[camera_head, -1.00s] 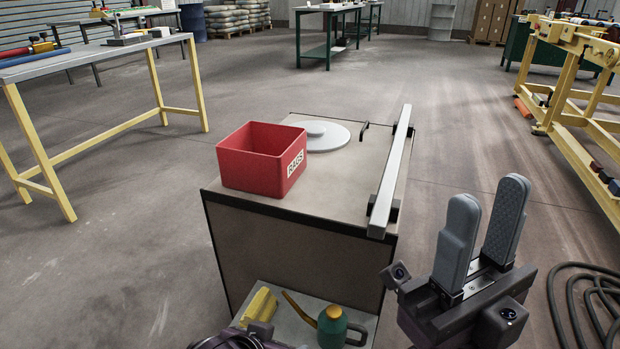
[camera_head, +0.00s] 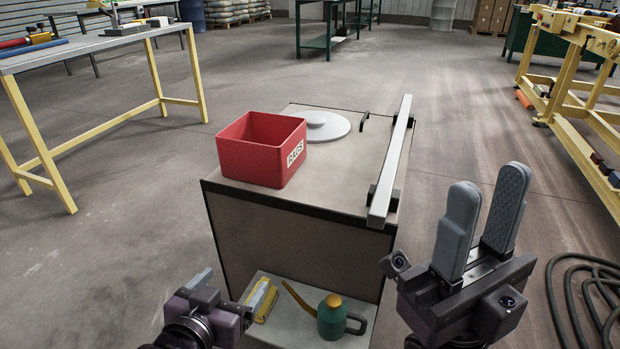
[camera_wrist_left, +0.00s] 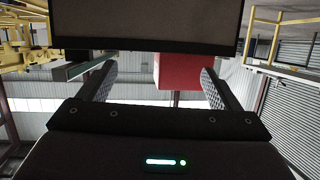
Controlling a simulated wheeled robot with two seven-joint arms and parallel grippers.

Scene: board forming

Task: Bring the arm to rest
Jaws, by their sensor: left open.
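My left gripper (camera_head: 203,285) is low at the bottom of the head view, left of the cabinet's lower shelf. In the left wrist view its two fingers (camera_wrist_left: 157,85) are spread with nothing between them. My right gripper (camera_head: 490,180) stands right of the cabinet with its fingers pointing up. A gap shows between these fingers, and they hold nothing. Neither gripper appears to touch the cabinet (camera_head: 300,240).
On the cabinet stand a red RAGS bin (camera_head: 250,165), a white round lid (camera_head: 335,128) and a pale bar (camera_head: 392,165). A green oil can (camera_head: 331,317) and a yellow item (camera_head: 260,300) are on the lower shelf. A black hose (camera_head: 565,300) lies right.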

